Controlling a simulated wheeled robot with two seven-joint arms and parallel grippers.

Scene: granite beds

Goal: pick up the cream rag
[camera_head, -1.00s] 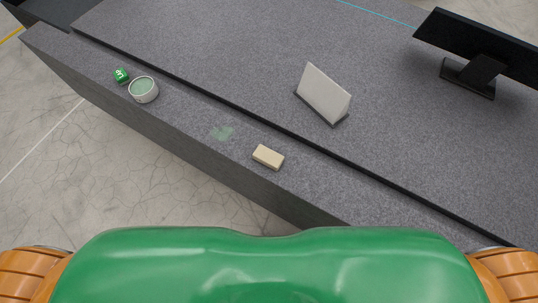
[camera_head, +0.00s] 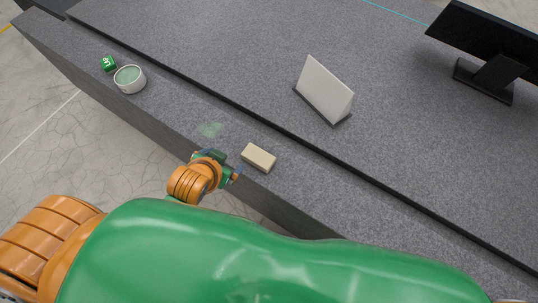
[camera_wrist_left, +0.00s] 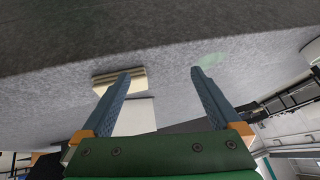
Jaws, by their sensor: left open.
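The cream rag (camera_head: 258,157) is a small folded block lying on the lower granite ledge in the head view. It also shows in the left wrist view (camera_wrist_left: 104,80), partly covered by one finger. My left gripper (camera_head: 222,167) is just left of the rag in the head view, over the ledge's front edge. In the left wrist view its two fingers (camera_wrist_left: 161,73) are spread apart with nothing between them. The rag lies toward the left finger there, not centred between the two. My right gripper is not in view.
A pale green smear (camera_head: 211,129) marks the ledge (camera_head: 180,107). On the raised granite top are a white sign (camera_head: 324,88) and a dark monitor (camera_head: 490,60).

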